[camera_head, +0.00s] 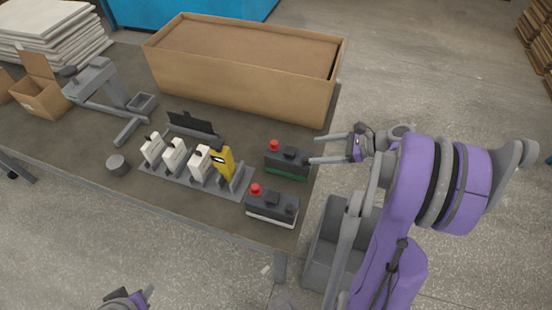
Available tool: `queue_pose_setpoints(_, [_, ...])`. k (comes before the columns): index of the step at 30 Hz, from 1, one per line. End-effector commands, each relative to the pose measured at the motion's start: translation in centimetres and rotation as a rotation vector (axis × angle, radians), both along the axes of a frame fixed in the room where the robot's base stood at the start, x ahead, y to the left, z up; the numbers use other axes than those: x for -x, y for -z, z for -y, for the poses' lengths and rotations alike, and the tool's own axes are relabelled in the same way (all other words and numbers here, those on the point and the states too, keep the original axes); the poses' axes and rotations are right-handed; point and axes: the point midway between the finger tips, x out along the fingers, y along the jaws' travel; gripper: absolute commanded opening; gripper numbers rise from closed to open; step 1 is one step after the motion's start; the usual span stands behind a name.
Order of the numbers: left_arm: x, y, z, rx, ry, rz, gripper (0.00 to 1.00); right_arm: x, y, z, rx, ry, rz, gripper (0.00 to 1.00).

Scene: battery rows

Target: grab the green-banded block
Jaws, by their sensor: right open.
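The green-banded block (287,161) is a dark block near the table's right edge, with a red knob on top and a green band along its lower side. My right gripper (318,148) is open just to its right, with its fingers pointing left toward the block. One finger lies close to the block's right end; I cannot tell whether it touches. A similar block with a white band (271,208) stands in front of it, nearer the table's front edge. My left gripper (142,296) shows only in part at the bottom edge, and its jaw state is unclear.
A grey rack (180,178) left of the blocks holds white units and one yellow unit (224,163). A large cardboard box (240,75) stands behind. A grey cylinder (117,166) and a grey stand (100,85) are at left. A grey bin (325,250) is beside the table.

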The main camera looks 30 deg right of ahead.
Motion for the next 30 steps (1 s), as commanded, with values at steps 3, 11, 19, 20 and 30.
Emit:
queue_pose_setpoints(3, [0.0,0.0,0.0,0.0,0.0,0.0,0.5,0.3,0.0,1.5,-0.07,0.047,0.003,0.8])
queue_pose_setpoints(11, [-0.1,-0.3,0.0,0.0,0.0,0.001,0.5,-2.3,1.6,-0.5,-0.086,0.051,0.005,0.8])
queue_pose_setpoints(19, [-0.1,-0.5,0.0,0.0,0.0,0.003,0.5,-3.9,2.7,-1.7,-0.085,0.053,0.005,0.8])
queue_pose_setpoints(20, [-0.2,-0.6,0.0,0.0,0.0,0.003,0.5,-4.1,2.9,-2.0,-0.085,0.052,0.004,0.8])
queue_pose_setpoints(30, [-0.4,-1.3,0.0,0.0,0.0,0.007,0.5,-6.8,5.0,-4.1,-0.084,0.054,0.004,0.8])
